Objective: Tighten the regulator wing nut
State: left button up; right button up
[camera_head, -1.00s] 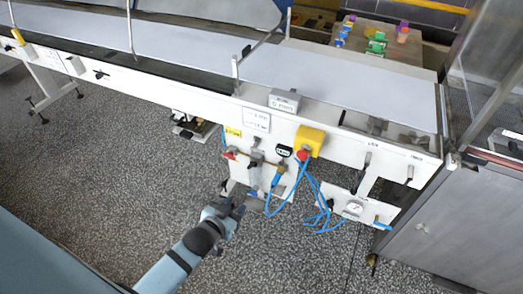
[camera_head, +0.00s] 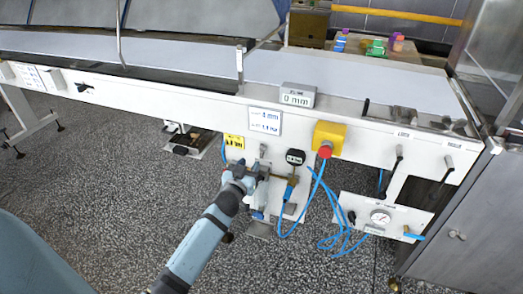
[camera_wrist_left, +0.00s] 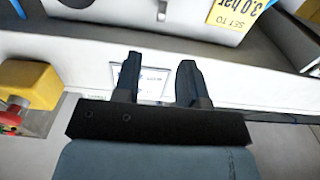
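The regulator wing nut cannot be made out for certain. A small grey fitting (camera_head: 262,150) stands on the white front panel beside a yellow label (camera_head: 234,142), just above my left gripper (camera_head: 258,175). The yellow label, reading "SET TO 3.0 bar", also shows upside down in the left wrist view (camera_wrist_left: 236,12). In that view my left gripper (camera_wrist_left: 157,75) has two dark fingers apart with nothing between them. They point at the white panel. In the head view the gripper partly hides the fittings at the panel's lower part. My right gripper is not in view.
A yellow box with a red button (camera_head: 328,138) and a black round dial (camera_head: 295,157) are to the right of the gripper. Blue hoses (camera_head: 318,200) hang below. A gauge panel (camera_head: 380,217) is lower right. The conveyor (camera_head: 340,80) runs above; speckled floor is open at left.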

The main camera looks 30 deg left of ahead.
aim_at(260, 147)
pick_arm(q)
jog(key=b+x, duration=0.1)
jog(key=x, duration=0.9)
jog(key=shift+w, duration=0.25)
grip_shut()
